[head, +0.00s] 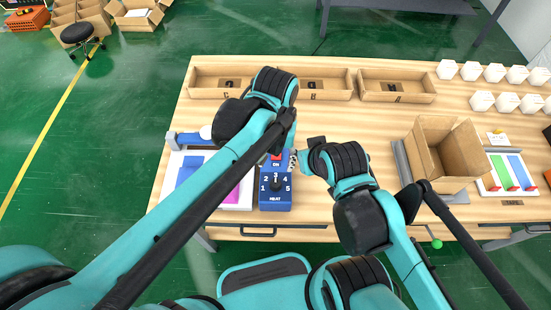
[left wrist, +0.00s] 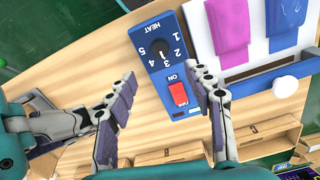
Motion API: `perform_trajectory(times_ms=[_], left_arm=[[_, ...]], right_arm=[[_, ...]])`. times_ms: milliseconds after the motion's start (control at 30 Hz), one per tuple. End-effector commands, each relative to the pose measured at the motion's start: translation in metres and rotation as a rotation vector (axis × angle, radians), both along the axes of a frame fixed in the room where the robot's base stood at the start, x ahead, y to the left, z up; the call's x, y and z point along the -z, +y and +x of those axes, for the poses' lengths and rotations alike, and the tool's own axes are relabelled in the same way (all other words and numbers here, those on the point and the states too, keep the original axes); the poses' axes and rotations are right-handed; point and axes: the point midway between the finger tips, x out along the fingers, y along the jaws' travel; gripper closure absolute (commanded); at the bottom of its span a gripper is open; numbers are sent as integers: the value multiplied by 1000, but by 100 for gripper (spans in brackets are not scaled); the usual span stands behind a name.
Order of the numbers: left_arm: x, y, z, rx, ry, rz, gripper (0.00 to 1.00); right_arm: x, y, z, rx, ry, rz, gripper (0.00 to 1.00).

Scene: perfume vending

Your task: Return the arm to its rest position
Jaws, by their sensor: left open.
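My left gripper (head: 290,160) is over the blue heat control box (head: 276,198), largely hidden by its own arm in the head view.
A sealing device (head: 190,140) on a white base with blue and magenta pieces stands left of the box. Wooden trays (head: 395,86) line the table's back. An open cardboard box (head: 445,150) and several white containers (head: 495,72) are at the right.

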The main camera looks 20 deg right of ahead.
Motion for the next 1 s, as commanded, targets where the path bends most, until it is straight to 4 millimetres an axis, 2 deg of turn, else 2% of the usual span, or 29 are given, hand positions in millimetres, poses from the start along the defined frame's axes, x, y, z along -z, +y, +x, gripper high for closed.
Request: perform_trajectory(times_ms=[400,467,533,667,767,900,1000], left_arm=[[0,0,0,0,0,0,48],[0,3,1,-4,-4,-3,48],[-2,14,4,-20,-18,-14,48],[-9,60,14,-91,-89,-64,48],[-14,113,19,-170,-184,-109,48],[-14,184,17,-280,-337,-150,48],[-10,224,10,-346,-441,-157,48]], right_arm=[[0,0,0,0,0,0,100],[0,0,0,0,0,0,100],[0,0,0,0,0,0,100],[0,0,0,0,0,0,100],[0,0,0,0,0,0,100],[0,0,0,0,0,0,100],[0,0,0,0,0,0,100]])
